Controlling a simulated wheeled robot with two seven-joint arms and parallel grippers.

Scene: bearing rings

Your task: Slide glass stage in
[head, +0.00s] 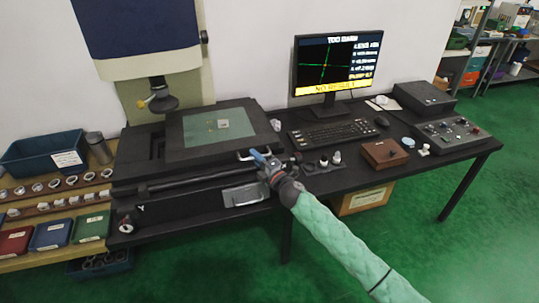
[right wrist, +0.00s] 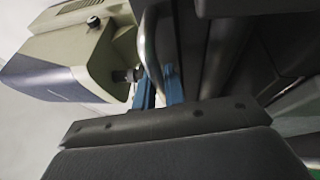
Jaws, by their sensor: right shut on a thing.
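A small light-coloured item (head: 223,124) lies on the glass. A silver bar handle (head: 243,154) is at the stage's front right edge; it also shows in the right wrist view (right wrist: 148,42). My right gripper (head: 258,157) is at this handle, and its blue fingers (right wrist: 160,82) are shut on it in the right wrist view. The exact contact is partly hidden. My left gripper is not in view.
A monitor (head: 335,66) reading "NO RESULT" and a keyboard (head: 334,133) stand to the right. A brown box (head: 384,153) and a control panel (head: 452,134) are further right. Shelves with rings (head: 55,183), bins and a blue crate (head: 28,150) are at the left.

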